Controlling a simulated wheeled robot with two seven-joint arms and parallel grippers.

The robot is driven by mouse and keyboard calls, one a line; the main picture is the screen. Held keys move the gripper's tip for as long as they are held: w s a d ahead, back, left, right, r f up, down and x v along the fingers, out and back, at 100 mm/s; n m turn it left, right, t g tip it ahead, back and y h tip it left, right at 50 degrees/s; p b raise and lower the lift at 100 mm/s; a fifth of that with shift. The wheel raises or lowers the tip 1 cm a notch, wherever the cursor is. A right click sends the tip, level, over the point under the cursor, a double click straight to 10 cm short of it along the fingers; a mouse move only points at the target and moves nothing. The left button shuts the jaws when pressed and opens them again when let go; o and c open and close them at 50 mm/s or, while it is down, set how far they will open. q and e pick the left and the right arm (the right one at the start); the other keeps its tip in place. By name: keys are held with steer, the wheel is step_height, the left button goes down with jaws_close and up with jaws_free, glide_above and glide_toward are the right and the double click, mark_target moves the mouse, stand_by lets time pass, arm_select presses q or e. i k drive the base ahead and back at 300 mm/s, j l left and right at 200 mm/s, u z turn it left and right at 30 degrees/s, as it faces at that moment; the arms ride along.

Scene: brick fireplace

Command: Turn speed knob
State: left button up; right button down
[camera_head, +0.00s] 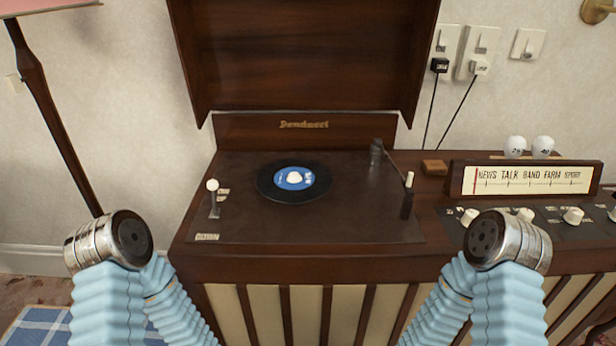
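A record player (330,225) with a dark deck stands open ahead of me. A white round-topped lever or knob (212,185) stands at the deck's left side, next to small pale labels. The label text is too small to read, so I cannot tell for sure that this is the speed knob. A black record with a blue label (293,178) lies on the deck. A tonearm (392,165) is at the right, beside the record. My two arms rise at the lower left and lower right, bent at metal joints. Neither gripper's fingers show.
A radio panel (527,180) with several white knobs (573,215) below it is at the right. A raised wooden lid (305,60) is behind the deck. A small wooden block (434,167) sits between deck and radio. A lamp stand (52,110) is at the left.

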mark_target(470, 214)
steer(key=k+l+z, duration=0.1)
steer(key=l+z, duration=0.15)
steer(key=l, duration=0.25)
steer(key=l+z, duration=0.25)
steer(key=l, duration=0.25)
steer(key=k+j+z, duration=0.15)
steer(key=j+z, duration=0.2)
steer(key=k+j+z, duration=0.15)
steer(key=z, duration=0.2)
